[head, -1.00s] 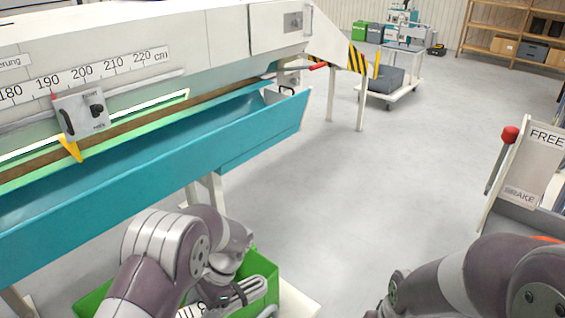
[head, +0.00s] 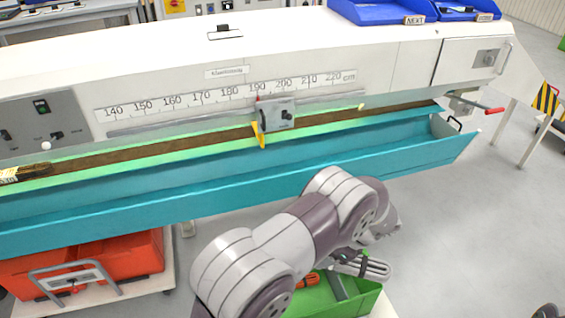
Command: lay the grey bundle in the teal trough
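The teal trough (head: 235,196) runs along the front of the white machine across the head view, and its visible floor on the right is empty. My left arm crosses in front of it. My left gripper (head: 362,265) is small and partly hidden by its wrist, just above the green crate (head: 364,304); I cannot tell whether it is open or shut. A light grey elongated shape is at its fingers, and I cannot tell whether this is the grey bundle or part of the gripper. My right gripper is out of view.
Inside the green crate are a dark grey piece (head: 336,286) and an orange item (head: 303,281). Red crates (head: 130,258) stand on a trolley at lower left. A yellow pointer (head: 258,135) hangs over the trough's back edge. A red-tipped lever (head: 494,110) juts out at right.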

